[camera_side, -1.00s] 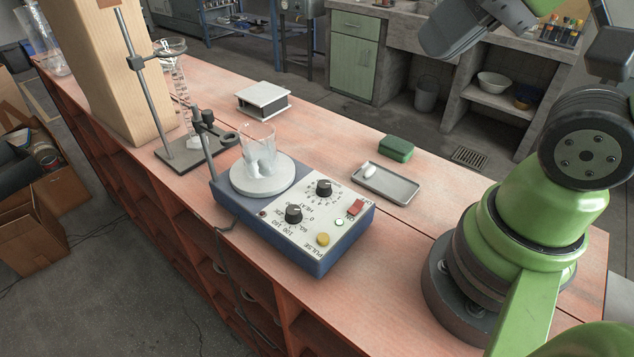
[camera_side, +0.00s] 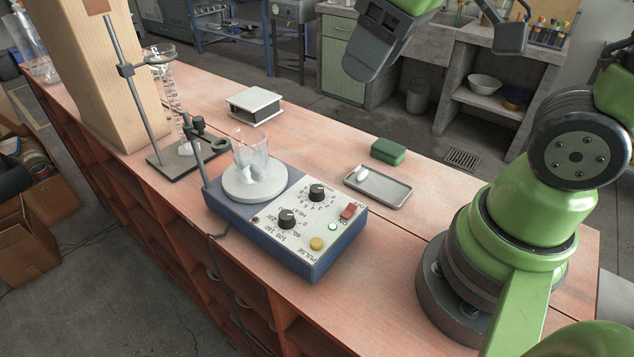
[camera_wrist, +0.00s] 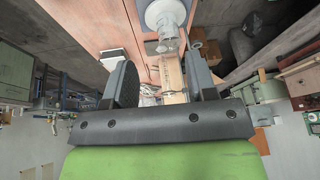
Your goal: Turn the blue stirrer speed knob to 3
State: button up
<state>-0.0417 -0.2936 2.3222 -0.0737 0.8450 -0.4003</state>
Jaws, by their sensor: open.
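The blue stirrer (camera_side: 316,268) stands on the bench with a pale panel facing up. Its rear black knob (camera_side: 317,192) has small digits around it. The front black knob (camera_side: 287,218) has larger numbers such as 60, 100 and 160. The pointer settings are too small to read surely. A glass beaker (camera_side: 251,150) stands on the stirrer's round white plate (camera_side: 254,188). My gripper (camera_side: 362,70) is high at the top of the side view, well away from the knobs. In the wrist view my gripper (camera_wrist: 160,62) has its fingers wide apart with nothing between them.
A red switch (camera_side: 348,211) and yellow button (camera_side: 316,243) sit near the knobs. A grey tray (camera_side: 386,194) and green box (camera_side: 388,151) lie to the right. A clamp stand (camera_side: 180,160) and wooden block (camera_side: 95,80) stand to the left. Bench right of the stirrer is mostly clear.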

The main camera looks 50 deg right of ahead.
jog(key=w+f+n+g, duration=0.2)
jog(key=w+f+n, duration=0.2)
jog(key=f, duration=0.1)
jog(key=n+g+h, duration=0.1)
jog(key=n+g, duration=0.1)
jog(key=n, duration=0.3)
send_over(317, 188)
notch_tip(317, 188, down, 7)
jog(key=shift+f+n, duration=0.5)
jog(key=shift+f, duration=0.15)
notch_tip(317, 188, down, 9)
jog(key=shift+f, duration=0.1)
jog(key=c, duration=0.9)
